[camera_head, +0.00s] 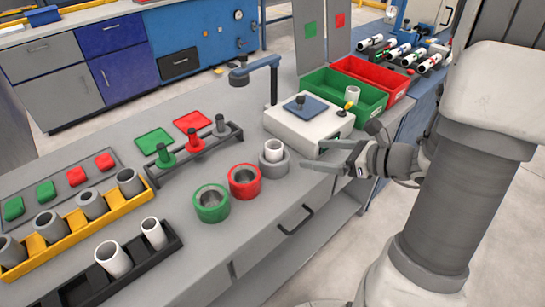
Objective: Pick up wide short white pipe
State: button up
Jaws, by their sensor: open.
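A wider white pipe (113,259) stands in the black tray (165,262) at the lower left. A narrower white pipe (153,233) stands beside it in the same tray. Another white pipe (273,151) stands in the grey ring (274,168) on the bench, with its lower part hidden. Which of these is the wide short one is not certain; the left one in the black tray looks widest. My gripper (312,155) is open and empty, with its fingers pointing left toward the pipe in the grey ring. It is well apart from the black tray.
A green ring (211,204) and a red ring (244,181) sit between the tray and the grey ring. A yellow tray (78,235) holds several grey pipes. A white box (290,128) with a lamp arm stands behind my gripper, near green (318,78) and red bins (383,75).

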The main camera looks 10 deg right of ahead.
aim_at(281, 150)
jog(key=b+x, duration=0.2)
jog(key=x, duration=1)
jog(key=shift+f+b, duration=0.15)
jog(key=shift+b, duration=0.25)
grip_shut()
